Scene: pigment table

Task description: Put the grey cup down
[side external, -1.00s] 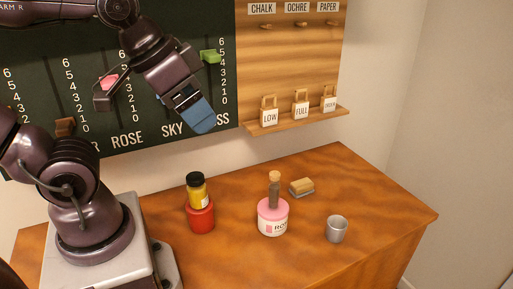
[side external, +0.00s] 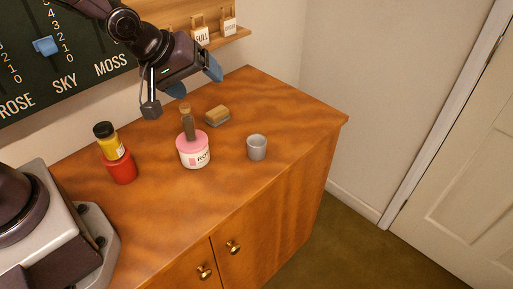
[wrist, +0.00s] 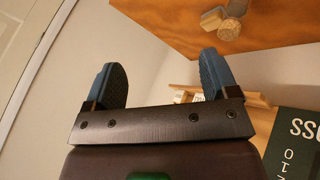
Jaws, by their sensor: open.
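The grey cup (side external: 257,147) stands upright and appears empty on the wooden cabinet top, to the right of a pink pot, in the side external view. My gripper (side external: 197,82) is above the back of the cabinet top, left of and beyond the cup, apart from it. Its two blue fingers are spread with nothing between them. In the wrist view my gripper (wrist: 162,68) also shows wide open and empty. I cannot make out the cup for certain in the wrist view.
A pink labelled pot (side external: 194,152) holds a corked brown bottle (side external: 188,125). A wooden block (side external: 217,115) lies behind. A red pot (side external: 121,168) holds a yellow jar (side external: 110,146). Tagged blocks hang at the wall shelf (side external: 228,40). The cabinet top right of the cup is clear.

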